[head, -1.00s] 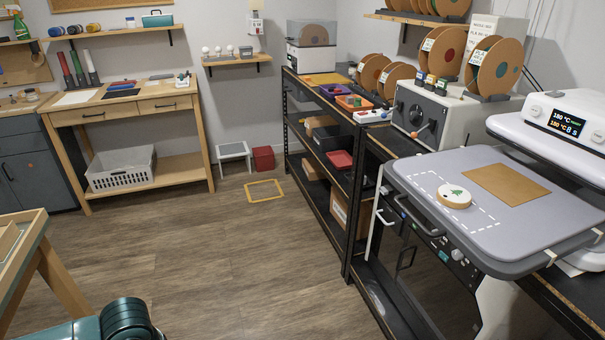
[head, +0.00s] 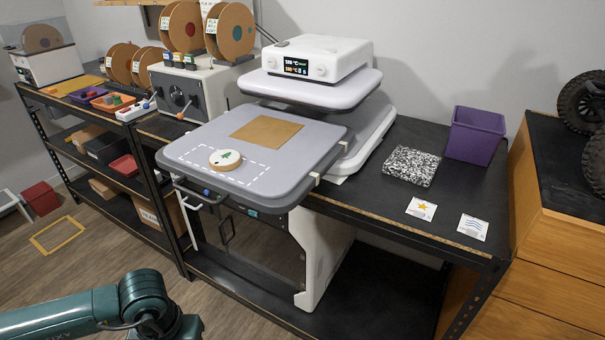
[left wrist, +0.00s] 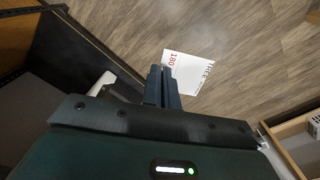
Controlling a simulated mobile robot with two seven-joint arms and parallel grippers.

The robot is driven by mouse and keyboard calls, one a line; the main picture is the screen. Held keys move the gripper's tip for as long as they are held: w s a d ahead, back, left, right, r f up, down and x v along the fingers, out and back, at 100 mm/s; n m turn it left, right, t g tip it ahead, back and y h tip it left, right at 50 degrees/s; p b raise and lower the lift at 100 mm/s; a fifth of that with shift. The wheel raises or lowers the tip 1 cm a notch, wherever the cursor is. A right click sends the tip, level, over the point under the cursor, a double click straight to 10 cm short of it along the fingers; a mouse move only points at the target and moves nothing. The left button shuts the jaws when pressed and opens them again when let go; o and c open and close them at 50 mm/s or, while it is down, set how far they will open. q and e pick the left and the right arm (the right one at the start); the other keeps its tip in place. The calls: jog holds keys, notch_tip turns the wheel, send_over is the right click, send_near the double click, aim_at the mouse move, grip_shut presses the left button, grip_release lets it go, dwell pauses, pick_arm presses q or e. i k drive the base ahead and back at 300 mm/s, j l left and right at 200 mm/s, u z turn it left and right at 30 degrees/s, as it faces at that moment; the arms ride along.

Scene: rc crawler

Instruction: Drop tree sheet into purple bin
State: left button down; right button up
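A white sheet (left wrist: 188,73) with red "180" and dark lettering, which looks like "TREE", shows in the left wrist view. My left gripper (left wrist: 163,72) has its fingers together on the sheet's near edge, holding it above the wood floor. The purple bin (head: 475,136) stands upright at the back right of the black workbench, well apart from that gripper. A round disc (head: 225,159) with a green tree lies on the heat press's lower plate. In the head view my left arm is at the bottom left with its fingers out of frame. My right gripper is not in view.
The open heat press (head: 318,85) stands on the black workbench (head: 385,205). A speckled block (head: 409,166), a star sheet (head: 421,209) and a wave sheet (head: 472,227) lie near the bin. A wooden cabinet (head: 560,215) with wheels on top stands at the right.

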aim_at(471, 156)
jog(key=z, duration=1.55)
